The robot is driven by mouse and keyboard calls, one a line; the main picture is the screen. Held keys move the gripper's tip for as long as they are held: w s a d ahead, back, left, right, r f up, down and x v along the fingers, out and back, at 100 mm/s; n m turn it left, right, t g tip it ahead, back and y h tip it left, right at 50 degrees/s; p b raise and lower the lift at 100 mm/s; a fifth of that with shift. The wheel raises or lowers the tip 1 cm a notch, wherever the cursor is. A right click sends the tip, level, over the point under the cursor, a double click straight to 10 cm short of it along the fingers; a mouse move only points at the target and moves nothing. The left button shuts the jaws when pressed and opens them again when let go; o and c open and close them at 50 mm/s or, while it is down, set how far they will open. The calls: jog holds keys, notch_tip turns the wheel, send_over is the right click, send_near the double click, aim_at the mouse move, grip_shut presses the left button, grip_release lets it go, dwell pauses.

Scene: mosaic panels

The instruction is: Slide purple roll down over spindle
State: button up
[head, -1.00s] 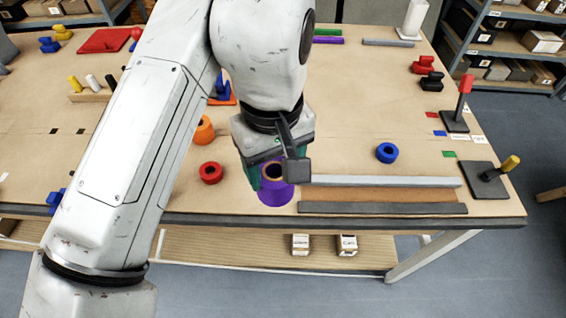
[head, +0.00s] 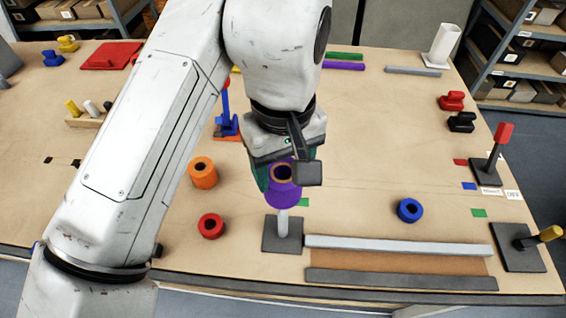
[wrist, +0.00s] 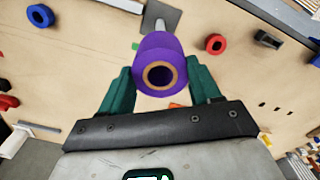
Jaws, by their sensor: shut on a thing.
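The purple roll (head: 284,193) is held upright in my gripper (head: 281,170), with its brown-rimmed hole (wrist: 160,77) facing up. The light grey spindle (head: 283,224) stands on a dark square base (head: 270,244) directly below the roll in the head view. The spindle's top is hidden by the roll, so I cannot tell whether it is inside the hole. In the wrist view, the green fingers of my gripper (wrist: 161,68) are on either side of the roll, and part of the spindle (wrist: 160,30) shows beyond it.
An orange roll (head: 203,174) and a red roll (head: 211,226) stand left of the spindle. A blue roll (head: 410,210) is to the right. A light rail (head: 400,250) and a dark rail (head: 400,280) lie right of the base, near the table's front edge.

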jog(key=shift+f, duration=0.1)
jog(key=b, duration=0.3)
send_over(283, 213)
jog(key=shift+f, duration=2.75)
jog(key=shift+p, duration=1.05)
jog(key=shift+f+b, duration=2.5)
jog(key=shift+f, duration=2.15)
